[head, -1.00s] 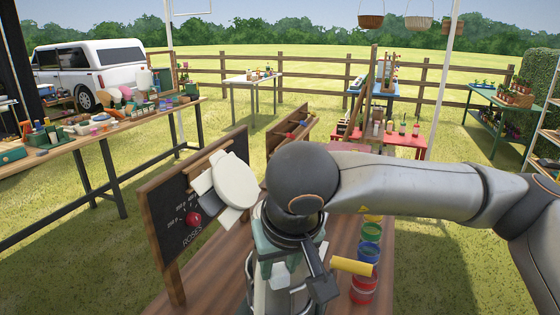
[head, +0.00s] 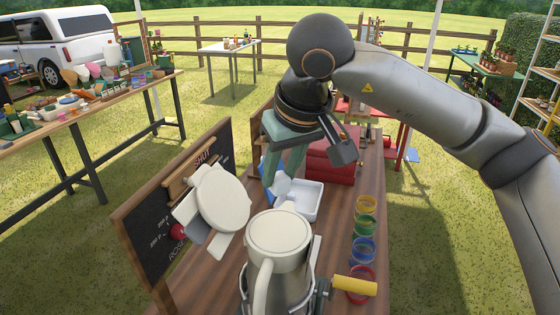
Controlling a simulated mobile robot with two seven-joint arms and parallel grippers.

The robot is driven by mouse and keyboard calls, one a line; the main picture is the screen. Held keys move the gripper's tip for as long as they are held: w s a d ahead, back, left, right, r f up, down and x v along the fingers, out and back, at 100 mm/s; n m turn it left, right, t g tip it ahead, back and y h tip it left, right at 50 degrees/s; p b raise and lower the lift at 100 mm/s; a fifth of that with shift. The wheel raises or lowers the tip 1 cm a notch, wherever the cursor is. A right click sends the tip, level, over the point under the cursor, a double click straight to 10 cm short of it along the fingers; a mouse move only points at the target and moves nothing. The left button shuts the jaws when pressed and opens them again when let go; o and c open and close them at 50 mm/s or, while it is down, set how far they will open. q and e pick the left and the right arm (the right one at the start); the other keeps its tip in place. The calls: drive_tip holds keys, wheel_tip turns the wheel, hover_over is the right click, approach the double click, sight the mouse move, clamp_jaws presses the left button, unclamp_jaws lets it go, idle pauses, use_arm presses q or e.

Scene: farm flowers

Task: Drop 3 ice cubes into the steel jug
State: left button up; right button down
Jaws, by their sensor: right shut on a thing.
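The steel jug (head: 290,285) stands upright on the wooden table at the front, with a pale round top (head: 278,231) and a pale handle. My right gripper (head: 283,182) reaches down behind the jug, over the near left side of a white tray (head: 312,205). Its green fingers are shut on a small pale ice cube (head: 282,186), partly hidden. Any other ice in the tray is hard to make out. My left gripper is not in view.
A chalkboard (head: 150,225) and a pale disc-topped item (head: 224,197) stand left of the jug. A yellow handle (head: 355,285) sticks out at its right. Several coloured rings or jars (head: 363,250) line the right edge. A red box (head: 330,163) stands behind the tray.

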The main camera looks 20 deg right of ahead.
sight(283, 179)
drive_tip(key=shift+f+b, duration=0.95)
drive_tip(key=shift+f, duration=0.6)
drive_tip(key=shift+c, duration=2.3)
unclamp_jaws()
drive_tip(key=v, duration=1.2)
drive_tip(key=shift+r, duration=0.35)
drive_tip(key=shift+d, duration=0.1)
